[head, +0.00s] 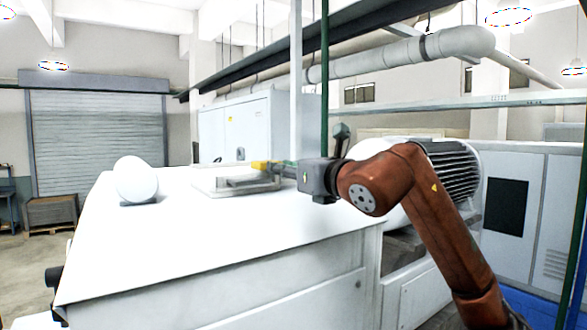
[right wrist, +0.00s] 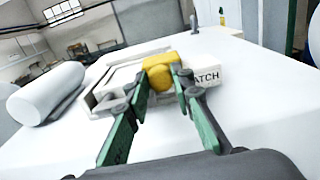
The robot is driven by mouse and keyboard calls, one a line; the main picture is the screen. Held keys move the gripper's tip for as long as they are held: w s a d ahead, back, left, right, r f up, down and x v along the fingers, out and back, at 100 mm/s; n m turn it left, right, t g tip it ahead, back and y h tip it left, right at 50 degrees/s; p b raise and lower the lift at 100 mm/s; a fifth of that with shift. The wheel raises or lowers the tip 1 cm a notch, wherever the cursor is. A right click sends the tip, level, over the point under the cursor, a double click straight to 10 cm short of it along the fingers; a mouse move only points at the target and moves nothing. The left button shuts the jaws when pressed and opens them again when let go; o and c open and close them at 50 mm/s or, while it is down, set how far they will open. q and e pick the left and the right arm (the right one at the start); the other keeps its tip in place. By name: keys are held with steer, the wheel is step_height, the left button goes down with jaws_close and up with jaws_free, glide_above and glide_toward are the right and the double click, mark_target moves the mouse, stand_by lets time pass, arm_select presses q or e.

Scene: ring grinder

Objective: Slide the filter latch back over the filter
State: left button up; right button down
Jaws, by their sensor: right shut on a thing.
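The latch is a pale block lettered "ATCH" (right wrist: 206,77) with a yellow knob (right wrist: 160,70) at its near end. My right gripper (right wrist: 162,76) is shut on the yellow knob, one green-backed finger on each side. In the head view my right gripper (head: 283,168) reaches in from the right to the yellow knob (head: 262,167). A low pale frame (right wrist: 118,84) lies on the white top, left of and behind the knob; I cannot tell whether it is the filter. The knob and fingers hide part of it. My left gripper is not in view.
A green vertical post (head: 325,75) rises close to my right gripper. A large ribbed motor (head: 455,170) sits behind my right arm. The near part of the top is clear.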

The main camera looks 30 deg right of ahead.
steer(key=shift+a, duration=0.1)
steer(key=c, duration=2)
jaws_free()
steer(key=o, duration=0.3)
steer(key=shift+a, duration=0.25)
steer(key=shift+o, duration=0.2)
steer(key=shift+d, duration=0.1)
steer(key=shift+d, duration=0.1)
steer(key=shift+s, duration=0.1)
steer(key=s+d, duration=0.1)
steer(key=s, duration=1)
steer(key=shift+s, duration=0.4)
